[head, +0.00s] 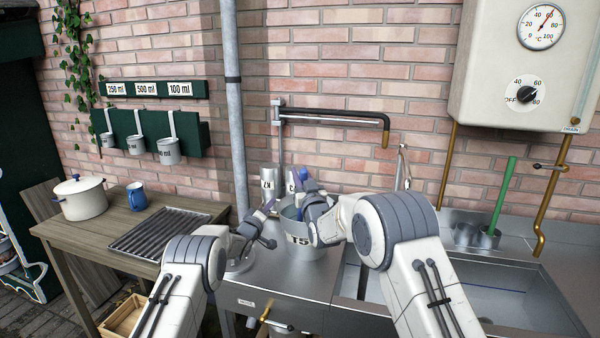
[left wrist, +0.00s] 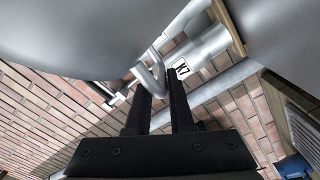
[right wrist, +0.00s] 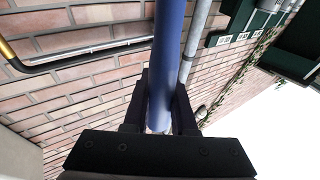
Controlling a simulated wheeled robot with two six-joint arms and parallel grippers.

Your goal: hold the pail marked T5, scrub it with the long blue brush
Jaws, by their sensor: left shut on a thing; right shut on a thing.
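The grey metal pail marked T5 (head: 299,252) stands upright on the steel counter, left of the sink. My left gripper (head: 272,224) is at the pail's left side. In the left wrist view its fingertips (left wrist: 160,84) are shut on a curved metal handle (left wrist: 152,72). My right gripper (head: 306,205) is over the pail's mouth. In the right wrist view its fingers (right wrist: 160,105) are shut around the thick blue shaft of the long brush (right wrist: 168,50). The brush's lower end is hidden, so I cannot tell whether it touches the pail.
Behind the pail stand metal vessels, one marked K7 (head: 268,181). A grey pipe (head: 232,110) runs up the wall at left. The sink basin (head: 480,292) lies at right, with a green-handled tool (head: 503,195) behind it. A wooden table with a pot (head: 82,200) is at left.

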